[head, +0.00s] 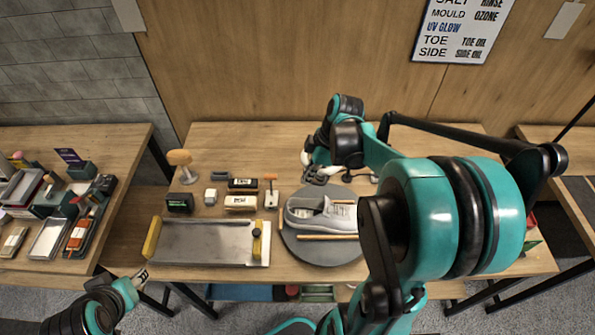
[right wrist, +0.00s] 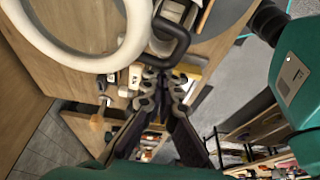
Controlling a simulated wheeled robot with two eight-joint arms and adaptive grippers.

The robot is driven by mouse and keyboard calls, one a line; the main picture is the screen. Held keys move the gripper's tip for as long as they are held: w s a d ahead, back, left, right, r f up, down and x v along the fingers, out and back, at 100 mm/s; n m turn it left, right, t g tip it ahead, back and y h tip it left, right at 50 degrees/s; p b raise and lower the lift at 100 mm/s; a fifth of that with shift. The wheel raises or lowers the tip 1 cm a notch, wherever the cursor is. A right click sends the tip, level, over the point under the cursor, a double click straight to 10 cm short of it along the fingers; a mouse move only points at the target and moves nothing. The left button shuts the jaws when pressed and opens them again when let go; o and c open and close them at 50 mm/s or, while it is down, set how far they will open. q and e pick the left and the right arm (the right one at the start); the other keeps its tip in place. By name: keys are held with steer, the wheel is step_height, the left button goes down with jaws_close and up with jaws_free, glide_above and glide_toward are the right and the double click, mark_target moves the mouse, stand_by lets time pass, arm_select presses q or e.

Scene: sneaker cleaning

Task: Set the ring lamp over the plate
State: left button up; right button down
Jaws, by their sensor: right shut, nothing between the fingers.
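The round dark grey plate (head: 308,253) lies at the front middle of the table, with a grey-white sneaker (head: 325,215) on it. In the right wrist view the ring lamp shows as a pale ring (right wrist: 128,45), cut by the top edge. A black loop (right wrist: 183,38) is beside it, close to my fingertips. In the head view I cannot make out the ring behind my arm. My right gripper (head: 319,174) is beyond the plate; in the wrist view its fingers (right wrist: 163,88) are shut and empty. My left gripper (head: 139,277) is at the table's front left, its jaws unclear.
A metal tray (head: 200,242) with yellow ends lies left of the plate. Several small boxes and brushes (head: 241,203) stand behind it. A side table (head: 130,140) with tools is at the left. My right arm covers the table's right part.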

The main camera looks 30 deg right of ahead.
mark_target(324, 182)
steer(key=s+d, duration=0.3)
steer(key=shift+s+d, duration=0.1)
steer(key=shift+d, duration=0.1)
steer(key=shift+s+d, duration=0.1)
steer(key=shift+d, duration=0.15)
stand_by(0.3)
